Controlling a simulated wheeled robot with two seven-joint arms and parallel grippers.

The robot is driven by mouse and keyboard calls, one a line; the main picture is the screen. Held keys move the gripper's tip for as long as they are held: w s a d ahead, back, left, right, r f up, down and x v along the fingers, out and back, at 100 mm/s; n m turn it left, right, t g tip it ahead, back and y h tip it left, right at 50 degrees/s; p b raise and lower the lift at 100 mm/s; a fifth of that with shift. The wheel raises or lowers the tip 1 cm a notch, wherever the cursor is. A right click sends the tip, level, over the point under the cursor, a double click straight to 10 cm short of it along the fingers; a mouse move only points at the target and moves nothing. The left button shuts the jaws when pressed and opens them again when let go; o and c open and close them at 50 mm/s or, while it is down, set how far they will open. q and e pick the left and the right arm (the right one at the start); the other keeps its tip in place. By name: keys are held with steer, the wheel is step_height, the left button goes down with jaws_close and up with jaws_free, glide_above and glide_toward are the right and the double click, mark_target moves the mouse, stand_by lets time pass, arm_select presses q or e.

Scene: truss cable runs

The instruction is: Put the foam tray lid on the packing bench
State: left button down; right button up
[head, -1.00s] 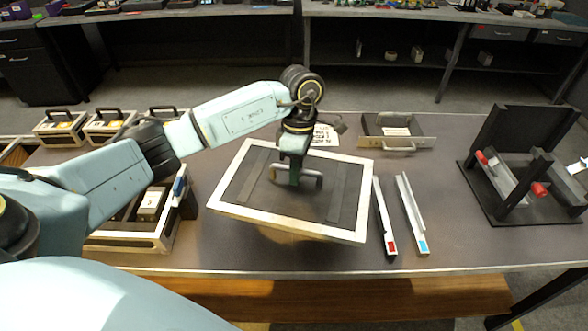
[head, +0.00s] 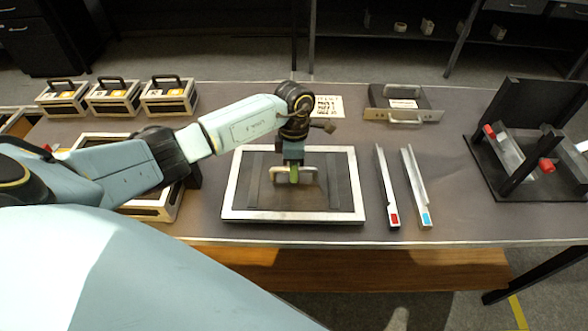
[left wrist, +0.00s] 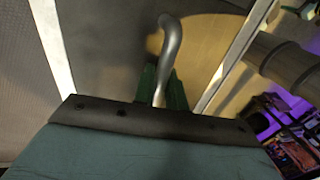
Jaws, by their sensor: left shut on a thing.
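The foam tray lid (head: 240,197) is a flat dark panel with a pale frame and a metal handle (head: 308,176). In the head view it is level, at the bench's front middle; I cannot tell whether it rests on the surface. My left gripper (head: 293,175) is above it, shut on the handle. In the left wrist view the handle (left wrist: 172,50) runs up from between the green fingers. The packing bench (head: 440,180) is a grey table. My right gripper is not in view.
Two pale rails, one red-tipped (head: 388,190) and one blue-tipped (head: 416,190), lie just right of the lid. A black stand (head: 520,140) is at the far right. A metal-handled tray (head: 403,112) and a printed sheet (head: 328,106) are behind. Several handled cases (head: 113,98) stand back left.

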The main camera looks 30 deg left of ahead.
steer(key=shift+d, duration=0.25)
arm_select(q)
steer(key=shift+f, duration=0.1)
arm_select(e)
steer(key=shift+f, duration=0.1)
arm_select(q)
steer(key=c, duration=1.4)
jaws_free()
steer(key=shift+c, duration=0.2)
steer(key=shift+r, duration=0.2)
step_height(320, 180, up, 12)
steer(key=w+a, duration=0.1)
steer(key=w, duration=0.1)
steer(key=shift+f, duration=0.2)
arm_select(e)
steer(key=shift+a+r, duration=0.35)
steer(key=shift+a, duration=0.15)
